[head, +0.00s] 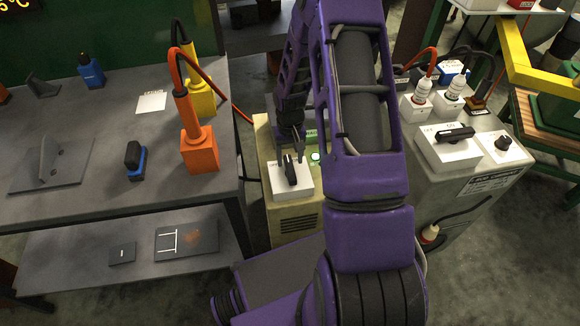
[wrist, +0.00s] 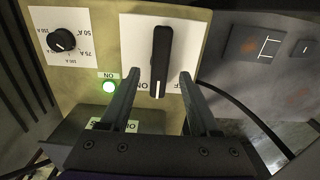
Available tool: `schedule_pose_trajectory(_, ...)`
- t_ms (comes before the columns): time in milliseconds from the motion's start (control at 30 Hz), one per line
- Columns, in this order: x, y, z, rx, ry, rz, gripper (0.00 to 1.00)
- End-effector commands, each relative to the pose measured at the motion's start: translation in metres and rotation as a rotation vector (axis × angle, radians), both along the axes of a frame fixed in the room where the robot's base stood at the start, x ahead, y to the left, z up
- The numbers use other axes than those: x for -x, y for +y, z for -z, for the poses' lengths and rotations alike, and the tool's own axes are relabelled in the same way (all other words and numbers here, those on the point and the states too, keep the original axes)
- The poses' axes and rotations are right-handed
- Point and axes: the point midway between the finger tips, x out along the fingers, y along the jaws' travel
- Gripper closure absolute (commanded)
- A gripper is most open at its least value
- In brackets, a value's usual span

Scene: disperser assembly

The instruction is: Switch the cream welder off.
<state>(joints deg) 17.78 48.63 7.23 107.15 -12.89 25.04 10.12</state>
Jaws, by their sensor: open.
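The cream welder (head: 276,216) stands in the middle of the head view, partly hidden by my purple arm. Its top has a white switch plate (head: 305,184) with a black handle (head: 290,171). An OFF label sits at the plate's left. In the wrist view the handle (wrist: 160,55) has a white line at its lower end, and part of a label shows to its right. A green lamp (wrist: 109,87) marked ON is lit. My gripper (wrist: 159,78) is open, its fingers on either side of the handle's lower end, with gaps. Whether the fingertips touch the plate cannot be told.
A dial (wrist: 63,40) shares the welder's panel. A grey workbench (head: 105,192) with an orange tool (head: 199,150) stands at the left. A grey cabinet (head: 470,165) with another black-handled switch (head: 455,134) stands at the right. Cables hang around the welder.

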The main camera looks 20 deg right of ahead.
Motion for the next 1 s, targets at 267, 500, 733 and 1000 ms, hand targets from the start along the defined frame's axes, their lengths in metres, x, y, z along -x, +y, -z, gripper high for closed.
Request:
schedule_pose_trajectory(267,0.000,0.000,0.034,0.000,0.001,0.001,0.38)
schedule_pose_trajectory(500,0.000,0.000,0.038,0.000,-0.001,0.001,0.38)
schedule_pose_trajectory(733,0.000,0.000,0.038,0.000,-0.001,0.001,0.59)
schedule_pose_trajectory(1000,0.000,0.000,0.037,0.000,-0.001,0.001,1.00)
